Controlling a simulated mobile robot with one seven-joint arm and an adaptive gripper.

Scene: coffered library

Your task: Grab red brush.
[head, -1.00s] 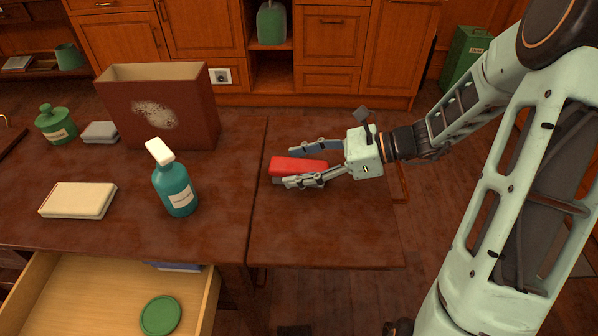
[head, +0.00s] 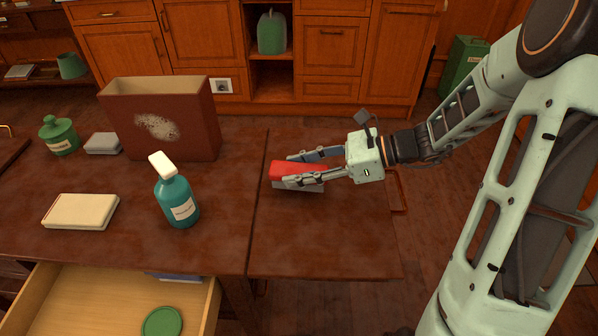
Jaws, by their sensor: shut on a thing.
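The red brush (head: 284,171) is at the right part of the dark wooden table (head: 330,240). Its red top shows between the fingers, with a grey lower part below. My gripper (head: 300,169) reaches in from the right and is shut on the brush, one finger on the far side and one on the near side. The near finger hides part of the brush. I cannot tell for sure whether the brush touches the table.
A green jar (head: 59,136) and a grey block (head: 103,143) are farther left. An open drawer (head: 60,310) holds a green disc (head: 162,322). The table's front right is clear.

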